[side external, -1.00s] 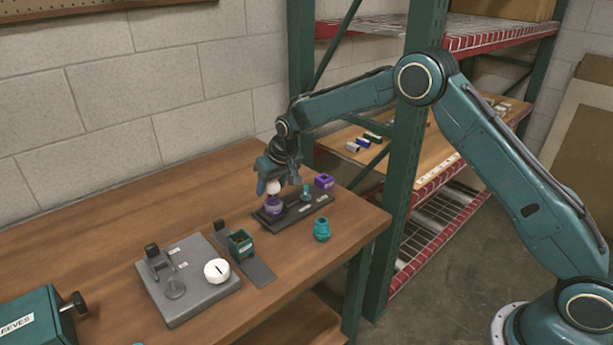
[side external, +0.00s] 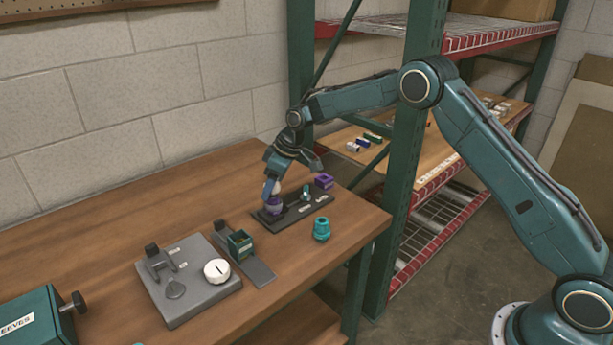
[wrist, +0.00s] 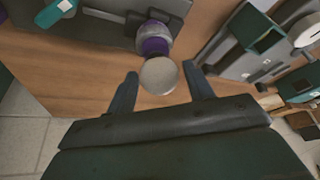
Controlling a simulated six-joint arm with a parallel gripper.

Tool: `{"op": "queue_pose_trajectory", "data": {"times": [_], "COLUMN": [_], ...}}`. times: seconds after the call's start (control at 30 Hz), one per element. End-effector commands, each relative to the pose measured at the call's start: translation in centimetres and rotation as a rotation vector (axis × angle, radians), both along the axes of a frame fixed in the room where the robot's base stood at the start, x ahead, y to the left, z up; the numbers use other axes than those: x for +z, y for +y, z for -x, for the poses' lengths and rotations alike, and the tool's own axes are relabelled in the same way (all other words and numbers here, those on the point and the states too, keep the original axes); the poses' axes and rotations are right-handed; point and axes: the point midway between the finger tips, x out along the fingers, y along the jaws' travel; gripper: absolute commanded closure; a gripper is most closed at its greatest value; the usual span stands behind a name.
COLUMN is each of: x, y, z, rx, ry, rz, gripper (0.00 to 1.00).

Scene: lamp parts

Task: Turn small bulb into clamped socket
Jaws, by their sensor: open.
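A small pale round bulb (side external: 277,188) sits on top of a purple socket (side external: 274,204) on a dark strip base (side external: 325,203). In the wrist view the bulb (wrist: 158,76) is lined up with the purple socket (wrist: 155,46); I cannot tell how deep it is seated. My gripper (wrist: 162,88) is open, with one finger on each side of the bulb and a visible gap on both sides. In the side view my gripper is tilted at the bulb, and one finger partly covers it.
On the strip base stands a small teal part (side external: 306,193), with a purple block (side external: 324,181) behind. A teal ribbed part (side external: 321,229) stands in front. A grey plate (side external: 195,300) with a white dial (side external: 217,271) and a green box (side external: 240,243) are nearer. A green rack post (side external: 404,150) rises beside the table.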

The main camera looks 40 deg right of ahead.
Motion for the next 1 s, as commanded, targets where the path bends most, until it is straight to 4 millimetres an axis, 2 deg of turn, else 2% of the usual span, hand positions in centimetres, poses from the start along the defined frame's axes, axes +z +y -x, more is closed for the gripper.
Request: {"op": "queue_pose_trajectory", "data": {"times": [0.3, 0.5, 0.7, 0.87, 1.0], "x": [-0.05, 0.01, 0.01, 0.02, 0.03], "y": [-0.13, -0.02, -0.01, -0.02, -0.02], "z": [-0.09, -0.04, -0.02, -0.03, -0.04], "rx": [0.343, 0.429, 0.431, 0.430, 0.429], "ry": [-0.001, 0.000, 0.000, 0.000, 0.000], "rz": [0.000, 0.000, 0.001, 0.000, 0.000], "gripper": [0.48, 0.48, 0.48, 0.77, 0.80]}}
